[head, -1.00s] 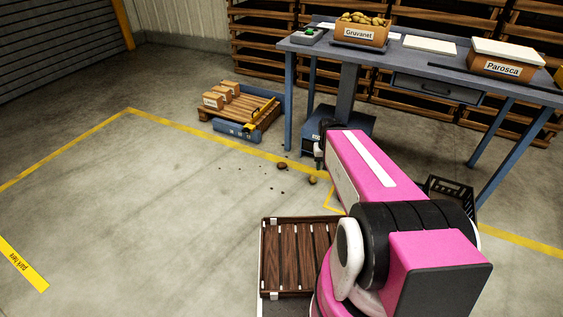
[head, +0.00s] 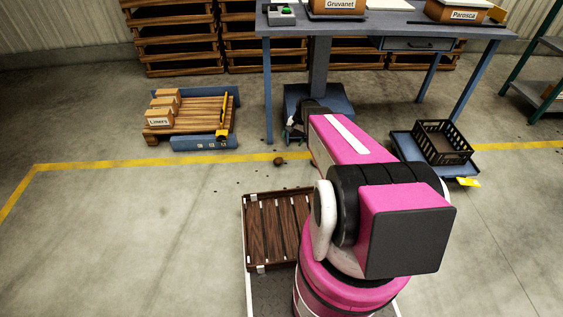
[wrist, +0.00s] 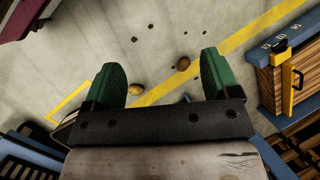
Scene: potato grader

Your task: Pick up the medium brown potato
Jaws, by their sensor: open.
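A brown potato (head: 279,161) lies on the concrete floor by the yellow line, left of my arm in the head view. In the wrist view the brown potato (wrist: 183,63) lies beyond the fingers, nearer the right one. A paler, yellowish potato (wrist: 136,90) lies to its lower left, just right of the left finger; my arm seems to hide it in the head view. My gripper (wrist: 162,75) is open, with two green fingers spread and nothing between them. In the head view the gripper (head: 292,132) is partly hidden at the arm's far end.
Small dark clods (wrist: 150,26) are scattered on the floor. A blue workbench (head: 388,24) stands behind, holding labelled boxes. A pallet (head: 188,118) with boxes is at left. A black crate (head: 443,141) sits on a blue cart at right. A slatted wooden tray (head: 281,227) is beside my arm's base.

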